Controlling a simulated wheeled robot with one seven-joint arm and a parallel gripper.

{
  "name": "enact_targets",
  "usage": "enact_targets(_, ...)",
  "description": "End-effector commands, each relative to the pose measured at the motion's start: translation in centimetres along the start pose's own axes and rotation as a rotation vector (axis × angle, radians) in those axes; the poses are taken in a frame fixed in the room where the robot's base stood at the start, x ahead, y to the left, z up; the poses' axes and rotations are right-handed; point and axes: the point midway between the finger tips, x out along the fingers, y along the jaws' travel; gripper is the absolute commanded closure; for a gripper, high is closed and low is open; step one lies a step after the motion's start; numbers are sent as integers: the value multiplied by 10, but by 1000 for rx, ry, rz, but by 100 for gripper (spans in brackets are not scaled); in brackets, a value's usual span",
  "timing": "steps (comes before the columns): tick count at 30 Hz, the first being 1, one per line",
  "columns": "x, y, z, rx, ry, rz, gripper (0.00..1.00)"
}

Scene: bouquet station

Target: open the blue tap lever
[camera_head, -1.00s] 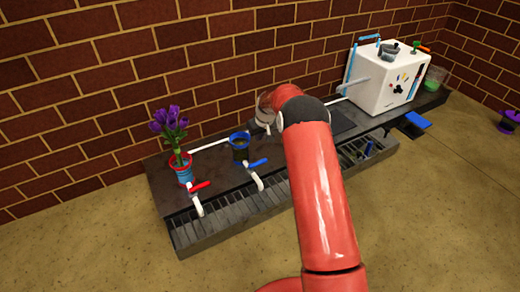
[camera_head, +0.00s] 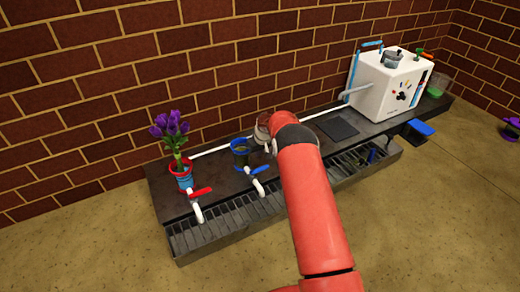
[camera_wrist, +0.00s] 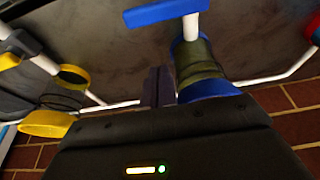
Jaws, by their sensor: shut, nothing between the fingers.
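The blue tap lever (camera_head: 259,168) sits on a white spout at the front edge of the dark counter (camera_head: 218,182). In the wrist view the blue lever (camera_wrist: 165,12) shows at the top, on its white stem. My gripper (camera_wrist: 158,84) is shut and empty, its dark fingers apart from the lever and beside a blue-rimmed pot (camera_wrist: 200,65). In the head view my red arm reaches over the counter and its end is near that pot (camera_head: 241,150); the fingertips cannot be made out there.
A red tap lever (camera_head: 201,191) and a pot of purple flowers (camera_head: 171,130) stand at the left. A slatted grate (camera_head: 222,222) runs along the front. A white machine (camera_head: 385,85) stands at the right. A yellow-rimmed thing (camera_wrist: 47,124) is near my gripper. A brick wall (camera_head: 110,60) closes the back.

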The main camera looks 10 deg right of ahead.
Motion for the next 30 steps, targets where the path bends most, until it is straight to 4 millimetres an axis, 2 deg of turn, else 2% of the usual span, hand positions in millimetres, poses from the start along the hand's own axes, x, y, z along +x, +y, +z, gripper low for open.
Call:
enact_targets(1,11,0,1,0,-1,-1,100)
enact_targets(7,39,-1,1,0,-1,-1,100)
enact_targets(9,30,0,5,1,0,-1,100)
enact_targets(21,21,0,34,0,0,0,100)
enact_targets(30,20,0,38,0,1,0,100)
